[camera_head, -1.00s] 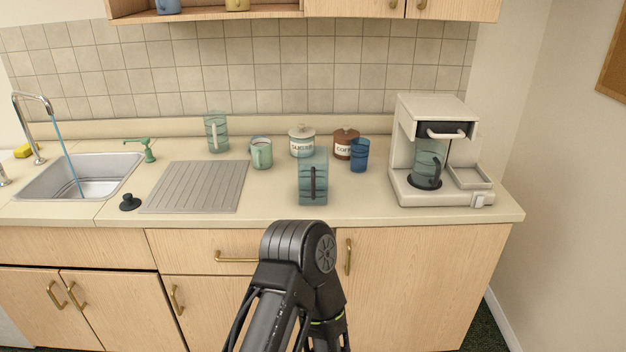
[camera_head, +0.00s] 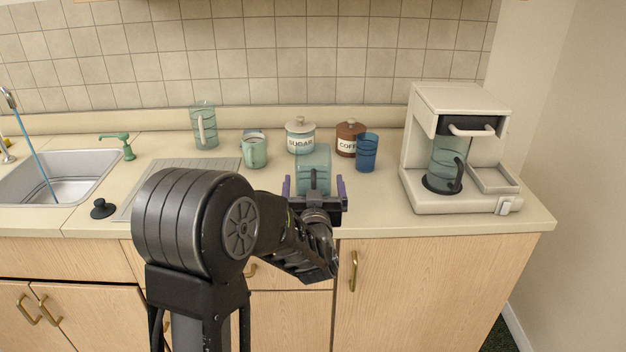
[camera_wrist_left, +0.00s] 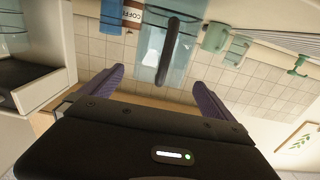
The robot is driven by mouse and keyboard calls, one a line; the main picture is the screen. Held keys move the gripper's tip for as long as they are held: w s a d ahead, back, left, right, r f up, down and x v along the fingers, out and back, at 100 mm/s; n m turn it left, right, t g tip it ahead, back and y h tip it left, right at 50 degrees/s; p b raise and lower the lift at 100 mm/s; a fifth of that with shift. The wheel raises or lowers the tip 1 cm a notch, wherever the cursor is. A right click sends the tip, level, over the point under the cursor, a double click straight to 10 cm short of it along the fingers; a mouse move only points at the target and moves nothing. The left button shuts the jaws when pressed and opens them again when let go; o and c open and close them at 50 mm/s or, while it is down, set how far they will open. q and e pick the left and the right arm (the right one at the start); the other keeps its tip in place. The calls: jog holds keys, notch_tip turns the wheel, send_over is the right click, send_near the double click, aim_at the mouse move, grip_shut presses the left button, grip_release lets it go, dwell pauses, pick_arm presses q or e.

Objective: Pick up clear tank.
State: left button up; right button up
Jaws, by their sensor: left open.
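The clear tank (camera_head: 313,161) is a see-through bluish container with a dark handle, standing upright near the counter's front edge. In the left wrist view, which is upside down, the tank (camera_wrist_left: 180,59) and its dark handle hang at the top middle. My left gripper (camera_head: 314,188) is open and empty, with one purple finger on each side of the tank's near side in the head view. In the wrist view my left gripper (camera_wrist_left: 159,80) has the handle lined up between its fingers. I cannot tell whether they touch it. My right gripper is not in view.
A blue cup (camera_head: 367,153), a coffee jar (camera_head: 349,137) and a sugar jar (camera_head: 300,137) stand close behind the tank. The coffee maker (camera_head: 420,140) stands right, holding another clear jug (camera_head: 444,165).

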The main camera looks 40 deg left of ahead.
aim_at(313, 171)
pick_arm(q)
jog(key=shift+x, duration=1.3)
jog(key=p+x, duration=0.1)
jog(key=x, duration=0.4)
jog(key=shift+r, duration=0.2)
jog(key=c, duration=1.9)
